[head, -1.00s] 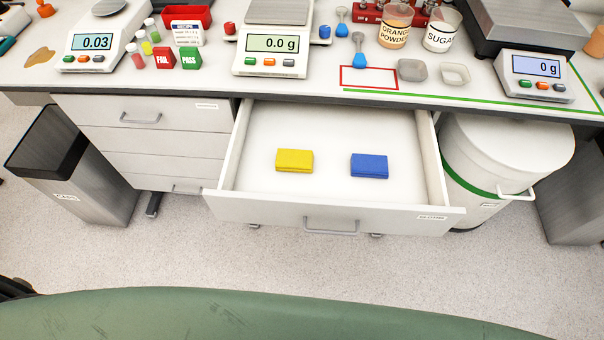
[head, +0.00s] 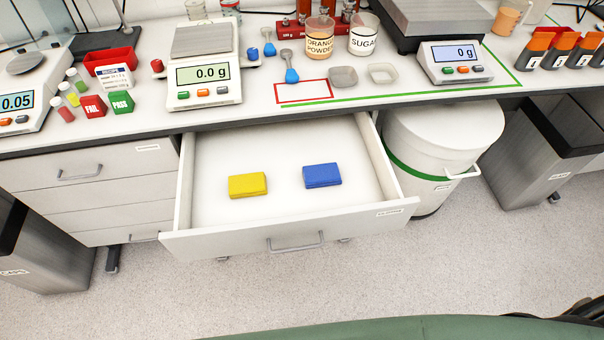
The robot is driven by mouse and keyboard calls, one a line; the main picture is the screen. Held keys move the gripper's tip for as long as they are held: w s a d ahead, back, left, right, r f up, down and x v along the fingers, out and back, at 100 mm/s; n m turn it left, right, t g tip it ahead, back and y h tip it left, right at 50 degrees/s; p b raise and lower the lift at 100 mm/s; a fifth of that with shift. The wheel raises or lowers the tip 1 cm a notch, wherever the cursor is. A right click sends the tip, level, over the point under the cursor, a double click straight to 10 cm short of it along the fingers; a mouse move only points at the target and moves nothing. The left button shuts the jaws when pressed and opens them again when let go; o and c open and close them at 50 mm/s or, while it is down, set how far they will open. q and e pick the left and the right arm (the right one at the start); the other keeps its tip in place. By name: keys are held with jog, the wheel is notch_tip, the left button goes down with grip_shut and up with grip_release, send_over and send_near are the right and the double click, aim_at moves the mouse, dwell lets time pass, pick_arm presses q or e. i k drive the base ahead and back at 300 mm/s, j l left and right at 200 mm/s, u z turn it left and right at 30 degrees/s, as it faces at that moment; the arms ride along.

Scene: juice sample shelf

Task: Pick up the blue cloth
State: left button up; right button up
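The blue cloth (head: 322,176) is a folded rectangle lying flat in the open white drawer (head: 222,232), to the right of the drawer's middle. A folded yellow cloth (head: 247,185) lies to its left, with bare drawer floor between them. Neither of my grippers shows in the head view, so their state is hidden.
The drawer juts out under the bench top, which carries scales (head: 205,82), cups and scoops. A white bin with a green band (head: 440,150) stands right of the drawer. A grey bin (head: 45,250) stands at the left. The speckled floor in front is clear.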

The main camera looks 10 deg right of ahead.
aim_at(323, 175)
jog(key=i+j, duration=0.1)
jog(key=j, duration=0.5)
jog(key=i+j, duration=0.1)
jog(key=j, duration=0.5)
jog(key=i+j+z, duration=0.1)
jog(key=j, duration=0.55)
